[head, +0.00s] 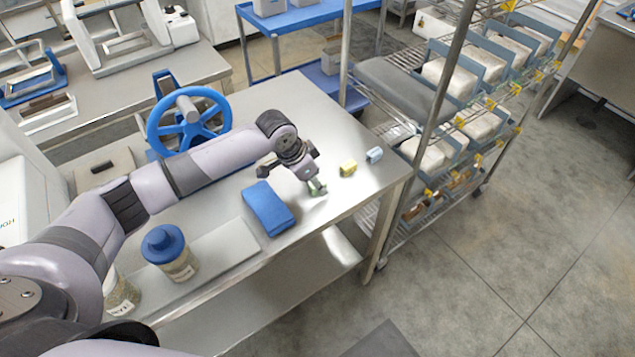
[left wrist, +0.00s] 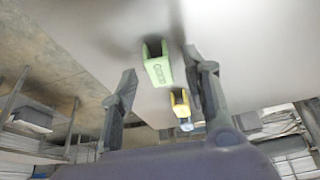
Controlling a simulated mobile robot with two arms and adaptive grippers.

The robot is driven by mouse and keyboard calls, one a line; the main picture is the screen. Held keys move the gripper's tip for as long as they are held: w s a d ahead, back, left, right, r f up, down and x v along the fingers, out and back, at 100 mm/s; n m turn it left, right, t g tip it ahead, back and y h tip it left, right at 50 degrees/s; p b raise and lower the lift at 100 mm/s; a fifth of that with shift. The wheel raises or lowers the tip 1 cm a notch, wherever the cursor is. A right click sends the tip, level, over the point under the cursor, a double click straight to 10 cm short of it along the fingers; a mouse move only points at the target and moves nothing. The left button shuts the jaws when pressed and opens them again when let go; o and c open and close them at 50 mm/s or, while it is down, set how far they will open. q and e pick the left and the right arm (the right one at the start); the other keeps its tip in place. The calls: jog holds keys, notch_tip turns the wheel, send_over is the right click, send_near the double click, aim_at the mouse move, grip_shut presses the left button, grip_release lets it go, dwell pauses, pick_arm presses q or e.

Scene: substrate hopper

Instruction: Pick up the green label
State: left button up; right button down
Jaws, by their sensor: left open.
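The green label (head: 318,187) is a small block on the steel table, mostly hidden by my left gripper in the head view. In the head view my left gripper (head: 312,184) points down right at the label. It is open and holds nothing. My right gripper is not in view.
A yellow label (head: 348,169) and a pale blue label (head: 375,155) stand to the right, near the table (head: 345,200) edge. A blue handwheel (head: 188,120), a blue-lidded jar (head: 168,250) and a wire rack (head: 440,130) surround the arm.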

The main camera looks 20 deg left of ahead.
pick_arm(q)
jog(key=shift+w+d+f, duration=0.1)
jog(key=shift+w+f, duration=0.05)
jog(key=shift+f, duration=0.25)
jog(key=shift+c, duration=0.2)
jog(key=c, duration=0.8)
jog(key=shift+r, duration=0.15)
